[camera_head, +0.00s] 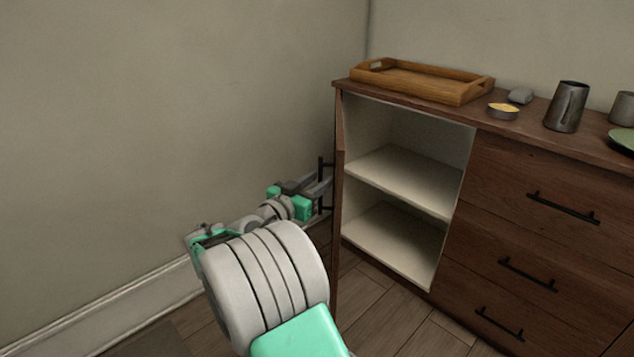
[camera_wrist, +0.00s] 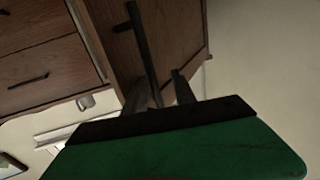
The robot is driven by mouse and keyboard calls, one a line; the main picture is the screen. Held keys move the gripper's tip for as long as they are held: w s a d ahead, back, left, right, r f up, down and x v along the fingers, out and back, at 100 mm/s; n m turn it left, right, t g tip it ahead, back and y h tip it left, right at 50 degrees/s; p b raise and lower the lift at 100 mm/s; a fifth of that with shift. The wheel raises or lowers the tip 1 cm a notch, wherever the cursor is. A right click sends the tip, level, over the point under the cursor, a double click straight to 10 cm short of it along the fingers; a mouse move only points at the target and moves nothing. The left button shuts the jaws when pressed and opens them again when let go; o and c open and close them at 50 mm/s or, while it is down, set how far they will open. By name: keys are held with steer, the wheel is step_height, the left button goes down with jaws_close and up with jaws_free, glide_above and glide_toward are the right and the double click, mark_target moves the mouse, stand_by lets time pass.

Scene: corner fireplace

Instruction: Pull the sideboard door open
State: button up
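The sideboard (camera_head: 565,180) stands against the wall at the right of the head view. Its left compartment is open, showing two pale shelf surfaces. The door (camera_head: 338,205) is swung far out and seen nearly edge-on at the left. Its dark bar handle (camera_head: 320,165) is on the side facing my arm. In the wrist view, the door (camera_wrist: 180,35) fills the upper middle, with its handle (camera_wrist: 142,45) running down between my fingers. My gripper (camera_wrist: 163,90) is around the handle, fingers apart, with a gap visible on the right. In the head view, my gripper (camera_head: 321,188) is small and partly hidden.
Drawers with bar handles (camera_head: 563,207) are on the right. The wall (camera_head: 180,120) is close at left.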

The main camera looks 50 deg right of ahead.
steer(key=shift+a, duration=0.1)
steer(key=a, duration=0.7)
steer(key=shift+s+a+p, duration=0.3)
steer(key=shift+s, duration=0.1)
steer(key=shift+c, duration=0.2)
